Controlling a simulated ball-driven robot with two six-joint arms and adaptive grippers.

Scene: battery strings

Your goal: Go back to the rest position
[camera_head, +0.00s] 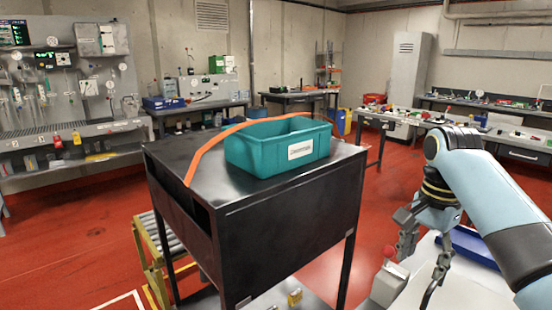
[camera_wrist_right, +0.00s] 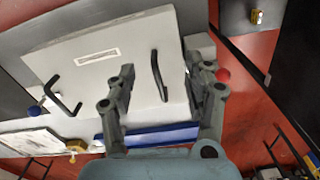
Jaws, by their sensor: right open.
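My right gripper (camera_head: 420,262) is open at the right of the head view, above a pale work surface beside the black cabinet. In the right wrist view its two fingers (camera_wrist_right: 161,75) are apart with nothing between them. Beyond them is a light grey panel (camera_wrist_right: 130,62) with a white label and two dark handles. I cannot tell how far the fingertips are from it. My left gripper is not in view.
A black cabinet (camera_head: 285,215) stands in front, with a teal bin (camera_head: 250,155) and an orange strap (camera_head: 205,152) on top. A red knob (camera_head: 389,252) shows close to my right gripper. A blue tray (camera_head: 470,246) lies behind my right arm. Red floor (camera_head: 60,235) is open at left.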

